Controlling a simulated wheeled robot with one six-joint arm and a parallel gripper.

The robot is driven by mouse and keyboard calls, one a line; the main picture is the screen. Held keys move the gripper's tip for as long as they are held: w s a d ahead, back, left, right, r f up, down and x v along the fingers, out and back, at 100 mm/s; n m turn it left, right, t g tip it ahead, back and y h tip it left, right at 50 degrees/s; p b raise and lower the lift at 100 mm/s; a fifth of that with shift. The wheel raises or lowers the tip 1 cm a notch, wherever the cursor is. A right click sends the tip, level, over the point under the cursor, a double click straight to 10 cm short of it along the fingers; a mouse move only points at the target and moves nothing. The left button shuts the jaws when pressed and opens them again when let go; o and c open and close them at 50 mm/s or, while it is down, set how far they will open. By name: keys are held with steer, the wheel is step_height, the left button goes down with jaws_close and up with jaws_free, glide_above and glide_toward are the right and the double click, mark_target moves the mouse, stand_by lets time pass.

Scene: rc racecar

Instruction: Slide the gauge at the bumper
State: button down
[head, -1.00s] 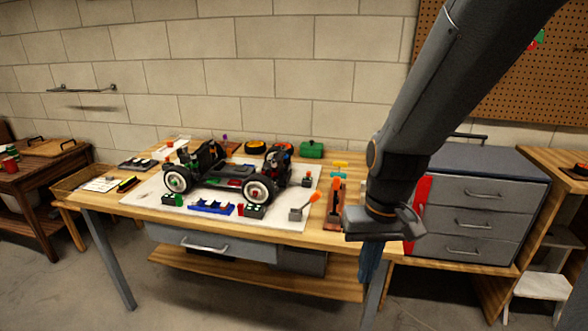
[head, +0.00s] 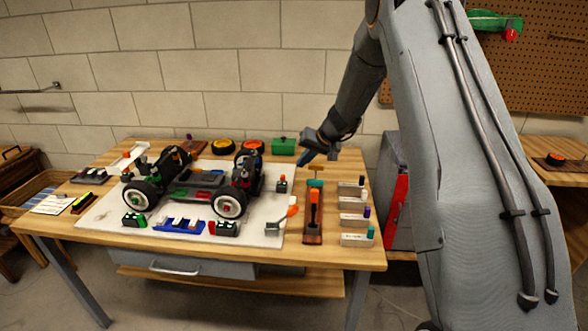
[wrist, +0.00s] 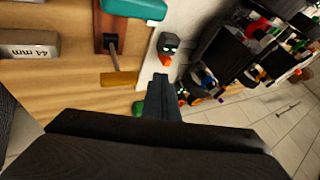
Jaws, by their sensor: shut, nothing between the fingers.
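The black RC car chassis (head: 200,184) stands on a white mat (head: 110,216) on the workbench. Several grey blocks with coloured knobs stand in a column at the bench's right, one of them a block with a purple knob (head: 352,220). In the wrist view a grey block (wrist: 30,46) reads "44 mm". I cannot tell which thing is the bumper gauge. My gripper (head: 304,158) is shut and empty above the back right of the bench, right of the car. Its fingertips also show in the wrist view (wrist: 164,82), apart from the blocks.
An orange-handled tool (head: 314,198) sits in a brown holder, with a teal-handled tool (head: 316,181) behind it. A small lever with an orange tip (head: 292,211) stands on the mat's right edge. A green box (head: 284,145) is at the back. A red-sided cabinet (head: 397,210) adjoins the bench.

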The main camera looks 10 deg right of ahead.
mark_target(283, 177)
steer(key=shift+p+x, duration=1.35)
steer(key=shift+x, duration=3.3)
steer(key=a+b, duration=0.1)
steer(key=a, duration=0.1)
steer(key=shift+w+a+f+b, duration=0.15)
steer(key=shift+w+a+b, duration=0.2)
steer(key=shift+w+b, duration=0.05)
steer(key=shift+w+a, duration=0.15)
steer(key=shift+a, duration=0.3)
steer(key=shift+a+r, duration=0.1)
steer(key=shift+r, duration=0.15)
